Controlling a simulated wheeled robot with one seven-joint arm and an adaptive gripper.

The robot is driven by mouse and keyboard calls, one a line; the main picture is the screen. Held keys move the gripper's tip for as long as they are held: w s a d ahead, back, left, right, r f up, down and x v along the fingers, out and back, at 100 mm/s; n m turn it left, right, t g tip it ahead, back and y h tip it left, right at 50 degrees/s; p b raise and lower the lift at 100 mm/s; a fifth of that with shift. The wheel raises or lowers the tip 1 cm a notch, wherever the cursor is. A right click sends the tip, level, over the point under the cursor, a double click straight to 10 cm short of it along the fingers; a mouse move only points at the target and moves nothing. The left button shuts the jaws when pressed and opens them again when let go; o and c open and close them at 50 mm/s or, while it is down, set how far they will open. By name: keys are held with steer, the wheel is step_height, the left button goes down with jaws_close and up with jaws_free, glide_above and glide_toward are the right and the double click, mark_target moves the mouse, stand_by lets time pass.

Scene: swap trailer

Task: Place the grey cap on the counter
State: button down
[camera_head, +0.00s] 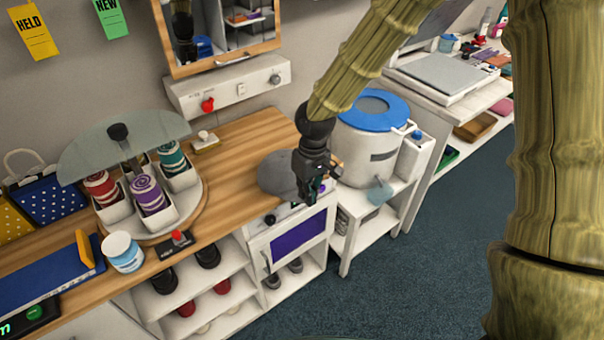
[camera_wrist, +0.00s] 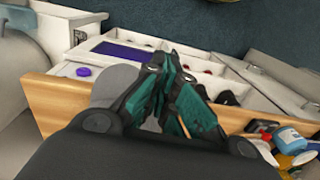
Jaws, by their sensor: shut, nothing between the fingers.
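The grey cap (camera_head: 277,173) lies at the right end of the wooden counter (camera_head: 232,160), near its front edge. My gripper (camera_head: 314,192) is shut and empty. In the head view it overlaps the cap's right side and hides part of it; I cannot tell whether it touches. In the wrist view, the cap (camera_wrist: 112,86) shows left of my gripper's dark green fingers (camera_wrist: 166,70), partly hidden behind the gripper body.
A carousel (camera_head: 180,215) with coloured rolls stands on the counter left of the cap. A white cabinet (camera_head: 285,243) with a purple panel is below. A white bucket with a blue lid (camera_head: 372,112) stands right. Dark floor (camera_head: 420,270) is open in front.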

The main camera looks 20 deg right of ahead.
mark_target(289, 170)
step_height(289, 170, up, 6)
steer(key=w+d+p, duration=0.1)
steer(key=w+d, duration=0.1)
steer(key=w, duration=0.1)
steer(key=shift+h, duration=0.4)
steer(key=f+p, duration=0.1)
steer(key=f, duration=0.2)
steer(key=f+p, duration=0.1)
steer(key=f, duration=0.2)
steer(key=f+p, duration=0.1)
steer(key=f, duration=0.2)
steer(key=shift+a+f, duration=0.1)
steer(key=shift+a, duration=0.15)
steer(key=shift+w+a+f+p, duration=0.1)
steer(key=shift+w+a+p, duration=0.15)
steer(key=shift+w, duration=0.3)
steer(key=shift+w+a+r+p, duration=0.1)
steer(key=shift+w+p, duration=0.2)
steer(key=shift+w, duration=0.3)
steer(key=shift+w+a+f+p, duration=0.1)
steer(key=shift+w+a+p, duration=0.15)
steer(key=shift+w, duration=0.3)
steer(key=shift+w, duration=0.1)
